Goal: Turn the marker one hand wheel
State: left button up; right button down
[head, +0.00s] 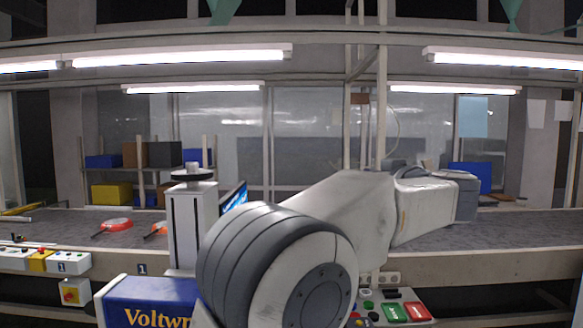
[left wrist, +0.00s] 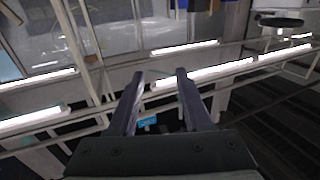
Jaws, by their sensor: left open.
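A black hand wheel (head: 193,176) with a pale hub lies flat on top of a white post (head: 185,222), left of centre in the head view. A marker plate reading 1 (head: 142,269) is on the conveyor's front edge, to the left of the post's foot. In the left wrist view, a dark disc (left wrist: 282,21) at the top right looks like the same wheel. My left gripper (left wrist: 160,74) is open with nothing between its fingers, apart from the disc. Neither gripper can be made out in the head view.
My own arm fills the centre foreground and hides part of the conveyor (head: 520,222). A screen (head: 234,197) stands behind the post. Button boxes (head: 62,263) line the front left; another panel (head: 393,308) is at lower right.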

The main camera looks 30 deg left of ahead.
aim_at(192, 173)
jog(key=z, duration=0.75)
jog(key=i, duration=0.35)
jog(key=u, duration=1.75)
